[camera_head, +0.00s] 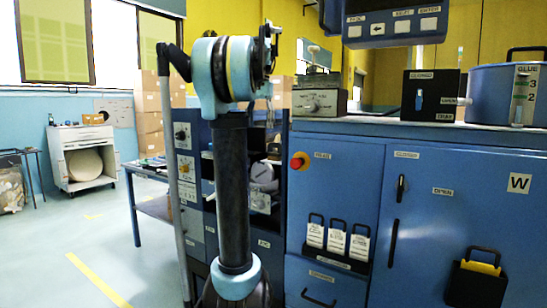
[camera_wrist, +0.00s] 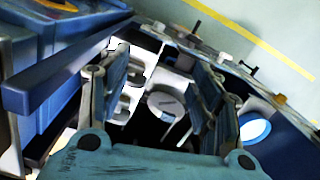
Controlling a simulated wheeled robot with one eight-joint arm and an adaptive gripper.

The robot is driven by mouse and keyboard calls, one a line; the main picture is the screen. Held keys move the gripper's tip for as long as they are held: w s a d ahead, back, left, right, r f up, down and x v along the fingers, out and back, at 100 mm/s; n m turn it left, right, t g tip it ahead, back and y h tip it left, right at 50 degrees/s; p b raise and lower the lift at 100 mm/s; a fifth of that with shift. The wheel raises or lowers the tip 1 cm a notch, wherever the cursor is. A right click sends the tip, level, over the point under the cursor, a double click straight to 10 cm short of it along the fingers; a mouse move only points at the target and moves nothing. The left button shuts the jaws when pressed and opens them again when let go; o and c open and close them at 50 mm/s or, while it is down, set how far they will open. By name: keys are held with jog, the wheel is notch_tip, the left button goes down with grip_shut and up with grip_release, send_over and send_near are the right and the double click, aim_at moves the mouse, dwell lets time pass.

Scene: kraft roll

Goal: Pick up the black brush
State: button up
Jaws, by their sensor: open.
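I cannot pick out the black brush for sure in either view. In the wrist view, the two fingers of my gripper (camera_wrist: 163,75) stand wide apart with nothing held between them. Beyond and between them are a round grey-white disc (camera_wrist: 166,104) and white and dark shapes, too cluttered to name. In the head view my arm stands upright in front of the blue cabinets and bends over at the top; its fingers cannot be made out clearly there.
A blue cabinet (camera_head: 446,205) with a red knob (camera_head: 298,162) fills the right. On its top are a grey box (camera_head: 319,102), a black switch box (camera_head: 432,96) and a blue glue pot (camera_head: 500,94). A white cabinet (camera_head: 84,155) stands far left.

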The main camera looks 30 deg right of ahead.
jog(key=w+d+r+m, duration=0.2)
jog(key=d+r, duration=0.3)
jog(key=d, duration=0.4)
jog(key=f, duration=0.7)
jog(key=a+f, duration=0.1)
jog(key=f, duration=0.3)
jog(key=shift+s+f, duration=0.35)
jog(key=shift+s, duration=0.05)
jog(key=shift+s+a+f, duration=0.1)
jog(key=shift+a+f, duration=0.1)
jog(key=shift+f, duration=0.75)
jog(key=shift+s+a+f, duration=0.1)
jog(key=shift+a+f, duration=0.05)
jog(key=shift+f, duration=0.75)
jog(key=shift+s+a+f, duration=0.1)
jog(key=shift+a+f, duration=0.1)
jog(key=shift+f, duration=0.75)
jog(key=c, duration=0.8)
